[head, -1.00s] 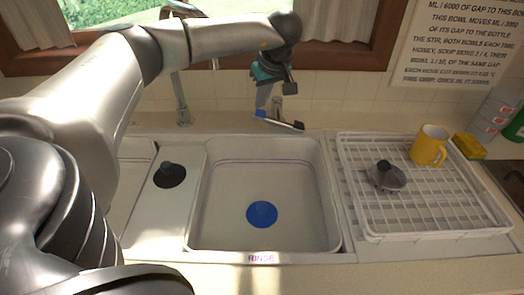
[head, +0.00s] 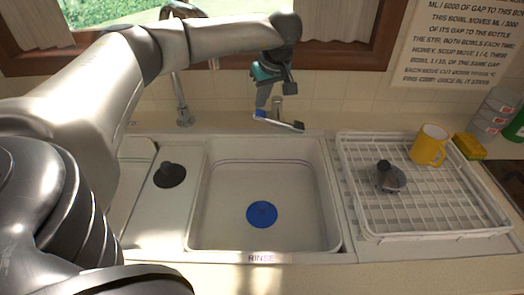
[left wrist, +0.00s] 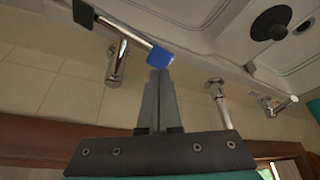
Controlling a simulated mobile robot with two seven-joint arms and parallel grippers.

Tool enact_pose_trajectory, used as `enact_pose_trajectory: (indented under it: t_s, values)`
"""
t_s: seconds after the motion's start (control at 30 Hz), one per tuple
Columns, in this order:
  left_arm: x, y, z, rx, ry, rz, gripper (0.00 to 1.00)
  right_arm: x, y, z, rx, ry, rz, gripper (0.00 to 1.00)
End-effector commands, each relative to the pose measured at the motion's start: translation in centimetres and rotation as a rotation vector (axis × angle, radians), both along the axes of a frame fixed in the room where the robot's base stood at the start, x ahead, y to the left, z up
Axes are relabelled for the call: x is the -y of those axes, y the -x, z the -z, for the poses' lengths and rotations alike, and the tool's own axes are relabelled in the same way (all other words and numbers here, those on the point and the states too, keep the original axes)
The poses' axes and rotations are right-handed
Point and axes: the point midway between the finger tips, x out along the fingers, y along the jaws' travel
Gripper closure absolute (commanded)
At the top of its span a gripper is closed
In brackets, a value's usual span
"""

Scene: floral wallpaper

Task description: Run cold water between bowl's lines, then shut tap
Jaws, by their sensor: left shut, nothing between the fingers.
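The white basin marked RINSE (head: 197,225) is the bowl. Thin purplish lines run along its upper back wall, and a blue disc (head: 262,214) lies on its floor. No water stream shows, and I cannot tell the water level. Behind the basin is a tap bar (head: 282,121) with a blue end and a dark end; in the left wrist view its blue end (left wrist: 160,57) is at my fingertips. My left gripper (head: 260,107) is shut and empty, its tips close to the blue end; contact is unclear. My right gripper is out of view.
A tall curved spout (head: 181,100) stands behind the basin's left side. A white rack (head: 440,215) at right holds a yellow mug (head: 429,146) and a grey black-knobbed piece (head: 390,178). A yellow sponge (head: 469,146) and stacked cups (head: 495,112) are farther right.

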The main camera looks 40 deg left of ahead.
Motion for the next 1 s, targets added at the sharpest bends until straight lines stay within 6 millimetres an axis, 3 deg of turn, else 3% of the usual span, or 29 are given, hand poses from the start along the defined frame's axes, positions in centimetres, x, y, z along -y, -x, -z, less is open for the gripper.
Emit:
enact_pose_trajectory:
  t_s: [0.57, 1.0]
  values:
    - [0.0, 0.0, 0.0, 0.000, 0.000, 0.000, 1.00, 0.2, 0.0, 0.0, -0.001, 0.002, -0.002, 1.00]
    - [0.0, 0.0, 1.8, 0.000, 0.000, 0.000, 1.00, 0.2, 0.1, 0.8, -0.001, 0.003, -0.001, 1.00]
